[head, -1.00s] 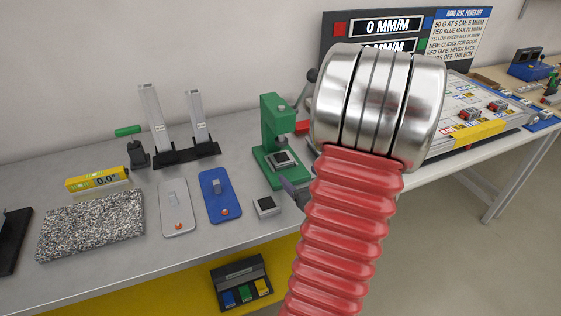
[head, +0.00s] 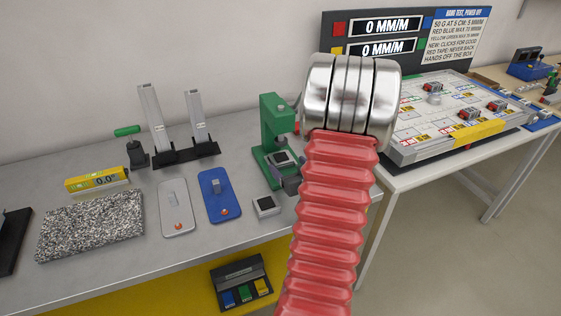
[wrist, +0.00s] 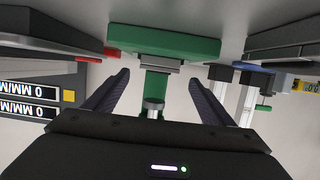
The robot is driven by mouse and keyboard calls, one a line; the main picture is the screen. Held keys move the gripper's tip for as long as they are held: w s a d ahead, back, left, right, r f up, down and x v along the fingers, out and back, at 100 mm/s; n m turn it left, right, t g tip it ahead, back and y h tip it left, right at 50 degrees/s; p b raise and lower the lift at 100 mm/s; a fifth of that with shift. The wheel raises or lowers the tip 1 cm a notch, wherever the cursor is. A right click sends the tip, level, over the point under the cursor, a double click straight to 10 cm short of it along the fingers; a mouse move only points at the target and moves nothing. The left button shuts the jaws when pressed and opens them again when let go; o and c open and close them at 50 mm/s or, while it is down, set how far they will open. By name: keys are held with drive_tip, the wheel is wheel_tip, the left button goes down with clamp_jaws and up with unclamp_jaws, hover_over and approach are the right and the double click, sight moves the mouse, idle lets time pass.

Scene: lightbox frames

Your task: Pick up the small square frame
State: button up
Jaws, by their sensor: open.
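A small square frame, grey with a dark centre (head: 282,158), sits on the base of the green press (head: 268,130). It shows edge-on in the wrist view (wrist: 140,65). A similar small square piece, pale-rimmed with a dark top (head: 266,206), lies on the bench in front of the press. My gripper (wrist: 157,74) is open. In the wrist view its two dark fingers stand apart, with the press base, frame and ram between or beyond them. In the head view only a dark finger part (head: 289,182) shows beside the press; my red arm hides the rest.
A blue plate (head: 222,197), a grey plate (head: 178,210) and a speckled slab (head: 90,226) lie to the left. Upright channels (head: 152,118) stand behind them. A display board (head: 378,37) stands at the back right, with a printed panel (head: 450,128) before it.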

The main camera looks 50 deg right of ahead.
sight(283, 159)
drive_tip(key=shift+w, duration=0.1)
drive_tip(key=shift+x, duration=2.5)
drive_tip(key=shift+d, duration=0.1)
drive_tip(key=shift+c, duration=0.6)
drive_tip(key=c, duration=1.2)
drive_tip(key=shift+r, duration=0.2)
